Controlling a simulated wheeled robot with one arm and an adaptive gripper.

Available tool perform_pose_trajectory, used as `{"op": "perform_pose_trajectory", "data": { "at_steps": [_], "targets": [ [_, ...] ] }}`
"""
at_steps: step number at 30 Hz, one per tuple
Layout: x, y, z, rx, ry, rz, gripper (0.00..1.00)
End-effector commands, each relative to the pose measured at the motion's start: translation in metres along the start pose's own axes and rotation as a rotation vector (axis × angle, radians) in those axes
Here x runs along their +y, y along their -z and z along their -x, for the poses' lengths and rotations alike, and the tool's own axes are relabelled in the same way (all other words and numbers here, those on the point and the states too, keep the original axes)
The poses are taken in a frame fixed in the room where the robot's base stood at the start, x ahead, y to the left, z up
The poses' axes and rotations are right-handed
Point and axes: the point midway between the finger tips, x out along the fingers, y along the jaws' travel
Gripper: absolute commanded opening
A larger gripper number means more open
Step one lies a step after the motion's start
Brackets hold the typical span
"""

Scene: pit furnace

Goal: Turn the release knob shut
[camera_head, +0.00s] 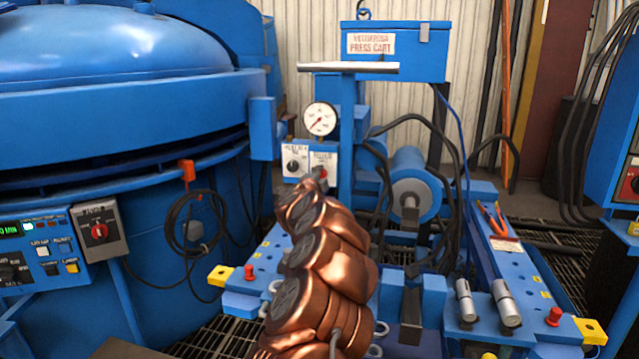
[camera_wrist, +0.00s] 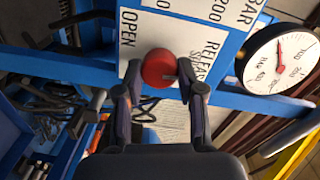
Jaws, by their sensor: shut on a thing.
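The red release knob (camera_wrist: 159,69) sits on a white plate (camera_wrist: 190,42) lettered RELEASE, OPEN and, partly hidden, SHUT. My gripper (camera_wrist: 160,84) has one finger on each side of the knob and is shut on it. In the head view the knob (camera_head: 319,172) is a small red spot on the right of two white plates below the gauge. My copper-coloured arm reaches up to it from the front and hides the lower part of that plate. The knob's exact turn angle cannot be told.
A pressure gauge (camera_head: 320,118) stands just above the plates, and a black knob (camera_head: 293,165) is on the neighbouring plate. The blue press cart (camera_head: 395,55) rises behind. A big blue furnace (camera_head: 110,70) fills the left. Dark hoses (camera_head: 440,150) hang right of the column.

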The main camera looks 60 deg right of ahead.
Motion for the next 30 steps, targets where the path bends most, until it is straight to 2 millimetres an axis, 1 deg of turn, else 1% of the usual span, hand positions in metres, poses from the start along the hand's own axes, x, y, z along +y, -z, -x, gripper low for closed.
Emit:
{"op": "perform_pose_trajectory", "data": {
  "at_steps": [9, 23, 24, 30],
  "targets": [
    [0.0018, 0.0005, -0.0002, -0.001, -0.001, -0.087, 0.04],
    [0.0016, 0.0013, -0.0004, 0.0, -0.002, -0.096, 0.04],
    [0.0015, 0.0013, -0.0004, 0.0, -0.002, -0.096, 0.42],
    [0.0009, 0.0008, -0.0002, -0.001, -0.001, -0.095, 0.63]
  ]
}}
